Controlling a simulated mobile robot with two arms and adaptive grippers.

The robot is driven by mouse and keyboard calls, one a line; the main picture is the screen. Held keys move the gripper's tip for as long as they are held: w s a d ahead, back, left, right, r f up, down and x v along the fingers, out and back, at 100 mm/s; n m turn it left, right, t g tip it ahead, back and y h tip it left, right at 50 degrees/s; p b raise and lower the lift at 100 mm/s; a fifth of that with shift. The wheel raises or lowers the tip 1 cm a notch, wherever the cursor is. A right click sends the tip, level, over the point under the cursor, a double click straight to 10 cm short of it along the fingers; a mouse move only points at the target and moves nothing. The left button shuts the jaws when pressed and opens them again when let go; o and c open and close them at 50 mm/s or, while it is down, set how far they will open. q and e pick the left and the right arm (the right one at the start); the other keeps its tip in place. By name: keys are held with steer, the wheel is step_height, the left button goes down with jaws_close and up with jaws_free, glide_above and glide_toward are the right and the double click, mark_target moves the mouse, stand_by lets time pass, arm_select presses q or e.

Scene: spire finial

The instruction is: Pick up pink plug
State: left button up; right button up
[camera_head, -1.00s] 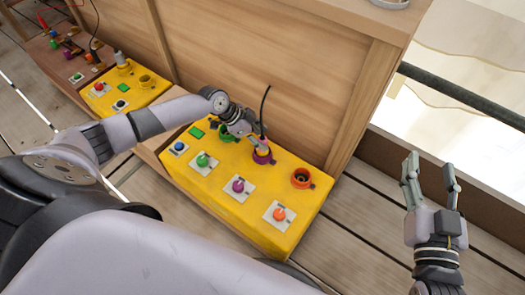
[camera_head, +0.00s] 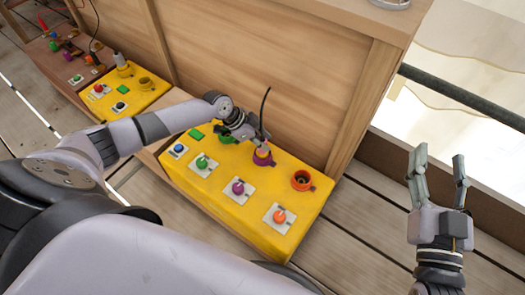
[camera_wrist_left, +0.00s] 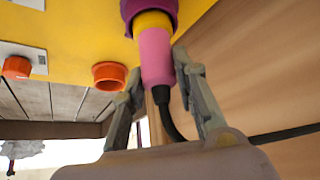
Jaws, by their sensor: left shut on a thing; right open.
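The pink plug (camera_wrist_left: 155,57) is between the fingers of my left gripper (camera_wrist_left: 158,72) in the left wrist view, with its black cable running from its rear end. A yellow section of the plug (camera_wrist_left: 153,22) shows between the pink body and the purple socket (camera_wrist_left: 132,10). The plug's tip is hidden in or behind the socket rim. In the head view my left gripper (camera_head: 257,138) is shut on the plug just above the purple socket (camera_head: 262,160). My right gripper (camera_head: 438,168) is open and empty at the right, away from the box.
The yellow box (camera_head: 215,185) carries an orange socket (camera_head: 302,180), a green socket (camera_head: 226,139) and several coloured knobs. A wooden panel (camera_head: 250,70) stands close behind it. A second yellow box (camera_head: 125,92) is at the left.

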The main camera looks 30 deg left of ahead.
arm_select(q)
jaws_close()
steer(key=shift+r, duration=0.15)
stand_by(0.4)
